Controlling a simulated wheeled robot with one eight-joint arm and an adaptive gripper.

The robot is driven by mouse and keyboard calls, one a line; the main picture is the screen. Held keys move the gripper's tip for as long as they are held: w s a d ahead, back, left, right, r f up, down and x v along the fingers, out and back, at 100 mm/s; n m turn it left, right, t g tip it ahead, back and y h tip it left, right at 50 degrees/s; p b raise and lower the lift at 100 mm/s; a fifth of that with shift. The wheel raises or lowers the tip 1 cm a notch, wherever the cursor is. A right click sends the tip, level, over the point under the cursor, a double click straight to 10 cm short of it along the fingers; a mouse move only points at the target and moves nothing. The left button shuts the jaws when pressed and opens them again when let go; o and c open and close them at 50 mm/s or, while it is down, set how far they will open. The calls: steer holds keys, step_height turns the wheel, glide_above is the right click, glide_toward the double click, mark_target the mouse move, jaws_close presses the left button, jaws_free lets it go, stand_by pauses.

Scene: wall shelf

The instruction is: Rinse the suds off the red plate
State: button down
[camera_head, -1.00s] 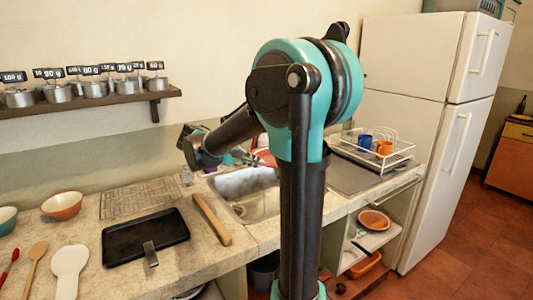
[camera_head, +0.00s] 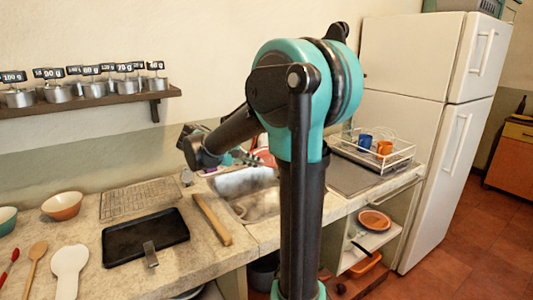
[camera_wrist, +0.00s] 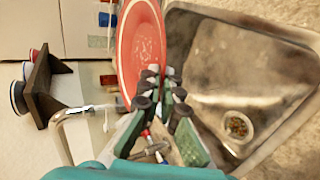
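The red plate (camera_wrist: 142,48) is tilted up at the sink's edge in the wrist view, with a pale ring and a few small pale flecks on its face. In the head view, a red part of the plate (camera_head: 264,150) shows behind my arm. My gripper (camera_wrist: 161,76) has its fingertips on either side of the plate's near rim and looks shut on it. The metal sink (camera_wrist: 225,75) lies to the right, with its drain visible. A curved silver tap (camera_wrist: 68,118) is at the left. Whether water runs from it is unclear.
A dish rack (camera_head: 385,155) with a blue and an orange cup stands right of the sink. A wall shelf (camera_head: 90,100) holds several metal pots.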

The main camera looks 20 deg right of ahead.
steer(key=shift+s, duration=0.1)
steer(key=s+r, duration=0.4)
steer(key=shift+s, duration=0.4)
steer(key=shift+a, duration=0.1)
stand_by(0.8)
